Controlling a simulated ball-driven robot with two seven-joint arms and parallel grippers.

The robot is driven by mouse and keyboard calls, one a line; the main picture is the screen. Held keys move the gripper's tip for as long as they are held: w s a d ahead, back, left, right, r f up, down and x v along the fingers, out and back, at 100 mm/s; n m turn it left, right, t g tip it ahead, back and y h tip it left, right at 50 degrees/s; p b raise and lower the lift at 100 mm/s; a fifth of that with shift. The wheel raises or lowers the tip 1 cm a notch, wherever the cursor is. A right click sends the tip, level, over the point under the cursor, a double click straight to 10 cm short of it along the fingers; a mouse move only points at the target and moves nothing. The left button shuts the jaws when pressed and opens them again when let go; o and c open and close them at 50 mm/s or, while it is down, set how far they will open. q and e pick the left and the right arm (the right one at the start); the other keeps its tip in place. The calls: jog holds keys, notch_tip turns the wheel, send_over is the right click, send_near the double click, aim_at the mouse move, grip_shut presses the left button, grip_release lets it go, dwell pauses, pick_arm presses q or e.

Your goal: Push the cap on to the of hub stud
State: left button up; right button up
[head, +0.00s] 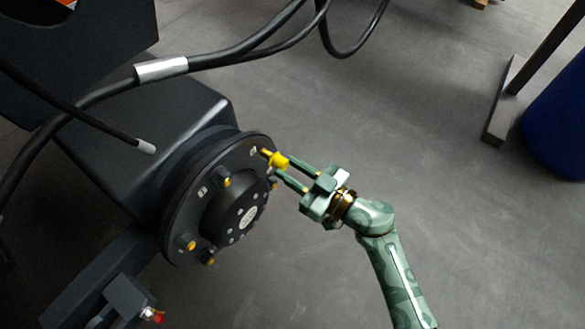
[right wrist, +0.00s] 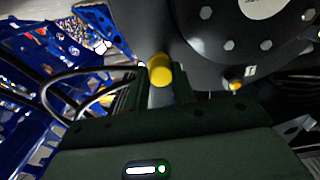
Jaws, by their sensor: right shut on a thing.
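The round black hub (head: 238,205) faces right in the head view and carries several studs with brass-coloured ends around its rim. My right gripper (head: 281,171) is shut on a yellow cap (head: 279,161) at the hub's upper right edge. The cap is right at the tip of a brass-coloured hub stud (head: 265,153); I cannot tell how far it sits over it. In the right wrist view the yellow cap (right wrist: 160,70) is between the fingers, with the dark hub (right wrist: 205,45) behind it. My left gripper is not in view.
Black hoses (head: 225,58) cross above the hub, one with a silver sleeve. A dark chassis housing (head: 150,120) lies behind the hub. A blue drum (head: 560,125) and a post on a grey foot stand at the right. The grey floor is open around my right arm.

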aim_at(285, 168)
jog(key=shift+a, duration=0.1)
jog(key=shift+p+x, duration=0.45)
jog(key=shift+x, duration=1)
jog(key=o, duration=0.8)
jog(key=shift+o, duration=0.2)
jog(key=p+v, duration=0.2)
jog(key=v, duration=0.2)
jog(key=shift+r, duration=0.15)
jog(key=shift+s+d, duration=0.3)
jog(key=shift+d, duration=0.15)
